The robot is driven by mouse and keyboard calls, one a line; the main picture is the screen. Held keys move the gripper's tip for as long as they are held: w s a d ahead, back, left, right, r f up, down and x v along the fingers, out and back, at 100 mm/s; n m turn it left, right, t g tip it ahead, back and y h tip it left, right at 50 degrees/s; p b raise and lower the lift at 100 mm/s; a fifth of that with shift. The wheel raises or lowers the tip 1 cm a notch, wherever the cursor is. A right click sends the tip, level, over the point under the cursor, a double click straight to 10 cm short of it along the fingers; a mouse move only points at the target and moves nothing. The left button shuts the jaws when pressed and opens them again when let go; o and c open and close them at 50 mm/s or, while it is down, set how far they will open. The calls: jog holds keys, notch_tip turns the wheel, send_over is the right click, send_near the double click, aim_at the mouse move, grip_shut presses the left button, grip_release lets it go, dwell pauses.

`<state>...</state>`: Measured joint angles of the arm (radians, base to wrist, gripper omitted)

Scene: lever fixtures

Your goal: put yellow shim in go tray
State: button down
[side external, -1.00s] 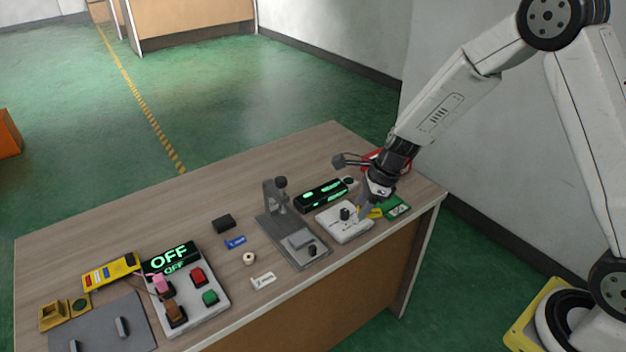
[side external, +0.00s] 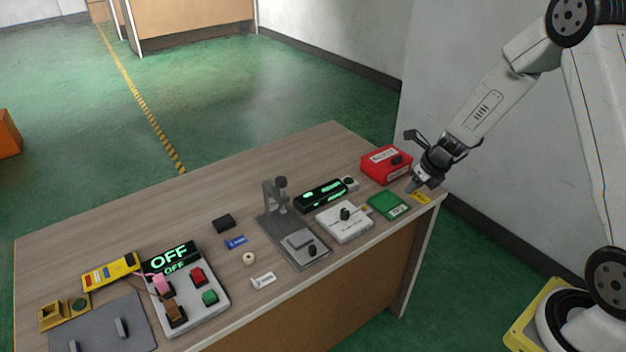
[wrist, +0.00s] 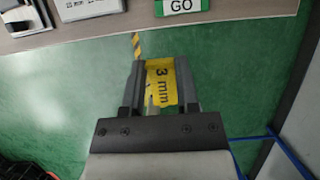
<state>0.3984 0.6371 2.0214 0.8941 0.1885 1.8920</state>
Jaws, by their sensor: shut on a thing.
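The yellow shim (side external: 421,198), marked "3 mm", is held between the two fingers of my gripper (side external: 416,187). In the wrist view the shim (wrist: 161,84) shows flat between the fingers (wrist: 160,72), with green floor behind it. In the side view the shim appears to the right of the green go tray (side external: 388,205), near the table's right end, apart from the tray. Its exact height is hard to tell. The tray's white "GO" label (wrist: 181,5) shows at the top of the wrist view. No shim shows in the tray.
A red box (side external: 386,164) stands behind the green tray. A white block with a black knob (side external: 345,222) stands left of it. A grey stand fixture (side external: 290,242) and a black unit with a lit green display (side external: 321,194) are further left. The table's right edge is close.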

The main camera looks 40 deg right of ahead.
jog(key=w+d+f, duration=0.2)
jog(key=w+f, duration=0.2)
jog(key=w, duration=0.4)
send_near(378, 197)
jog(key=shift+w+a+f, duration=0.2)
jog(key=shift+w+f, duration=0.4)
jog(key=shift+f, duration=0.25)
jog(key=shift+w+d+f, duration=0.15)
jog(key=shift+w+f, duration=0.2)
jog(key=shift+w, duration=0.05)
jog(key=shift+w+f, duration=0.25)
jog(key=shift+f, duration=1.6)
